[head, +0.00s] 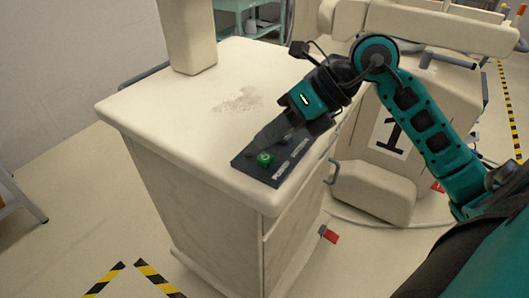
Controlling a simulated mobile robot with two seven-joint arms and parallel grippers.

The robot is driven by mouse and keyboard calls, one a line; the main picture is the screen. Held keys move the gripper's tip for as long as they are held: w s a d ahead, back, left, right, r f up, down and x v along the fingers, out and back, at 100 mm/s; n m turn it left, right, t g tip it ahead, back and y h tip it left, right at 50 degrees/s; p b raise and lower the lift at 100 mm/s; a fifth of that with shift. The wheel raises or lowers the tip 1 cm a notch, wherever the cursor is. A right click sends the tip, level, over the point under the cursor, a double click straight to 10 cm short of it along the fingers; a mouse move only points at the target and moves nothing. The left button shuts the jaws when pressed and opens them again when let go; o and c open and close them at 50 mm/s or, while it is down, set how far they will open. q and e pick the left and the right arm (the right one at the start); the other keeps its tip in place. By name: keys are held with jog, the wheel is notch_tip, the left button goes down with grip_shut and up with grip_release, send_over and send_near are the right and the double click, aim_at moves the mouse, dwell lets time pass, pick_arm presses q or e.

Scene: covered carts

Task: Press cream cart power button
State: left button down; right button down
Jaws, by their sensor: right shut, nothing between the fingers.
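The cream cart (180,100) stands in the middle of the head view. A dark control panel (250,170) lies on the front right part of its top, with white lettering along its near edge. A green button (264,159) sits on the panel towards its left end. My right gripper (262,143) is shut and empty, pointing down and left over the panel. Its tips are just behind the green button; I cannot tell whether they touch it. The gripper and its shadow hide the far part of the panel. My left gripper is not in view.
A cream post (188,35) rises from the cart's back edge. A second covered cart (405,130) marked 1 stands close on the right, behind my right arm. A teal shelf (243,8) is at the back. Open floor (75,190) lies on the left, with yellow-black tape in front.

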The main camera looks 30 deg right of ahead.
aim_at(271, 156)
notch_tip(271, 156, up, 5)
jog(key=p, duration=0.3)
jog(key=shift+r, duration=0.15)
dwell(0.4)
